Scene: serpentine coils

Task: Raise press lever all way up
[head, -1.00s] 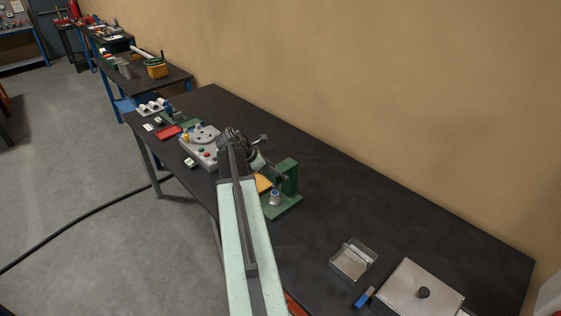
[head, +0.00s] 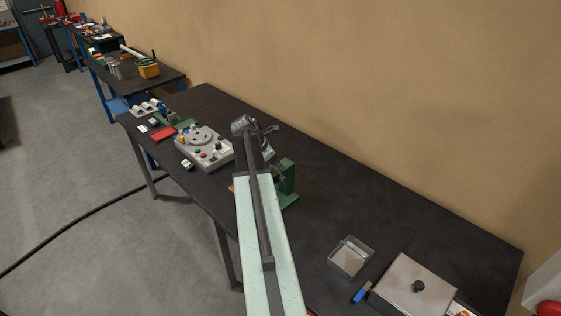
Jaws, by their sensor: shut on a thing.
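The green press (head: 287,178) stands on the dark workbench, just right of my arm. Its upright and a strip of its base show; my arm covers the rest. My gripper (head: 268,152) is at the upper left of the press upright, above the bench. It is shut on the press lever, close beside the press. The lever is mostly hidden by my gripper and wrist, so its exact angle is hard to tell.
A grey control box (head: 205,148) with a round dial and buttons sits left of my arm. The bench behind the press is clear to the wall.

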